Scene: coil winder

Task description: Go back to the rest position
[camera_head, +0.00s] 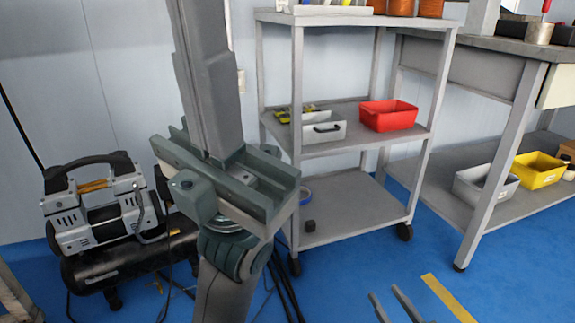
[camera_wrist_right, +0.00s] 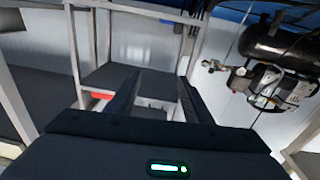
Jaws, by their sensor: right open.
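My right gripper (camera_head: 391,294) shows only as two dark finger ends at the bottom edge of the head view, over the blue floor. In the right wrist view, my right gripper (camera_wrist_right: 159,77) has its two fingers apart. Nothing is held between them, and the grey cart shelves show beyond. My left gripper is in neither view.
A grey shelf cart (camera_head: 335,203) stands behind, holding a red bin (camera_head: 388,115) and a grey bin (camera_head: 322,130). A workbench (camera_head: 505,130) is at right, with a yellow bin (camera_head: 538,170) below. An air compressor (camera_head: 100,215) stands at left. Blue floor is open at lower right.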

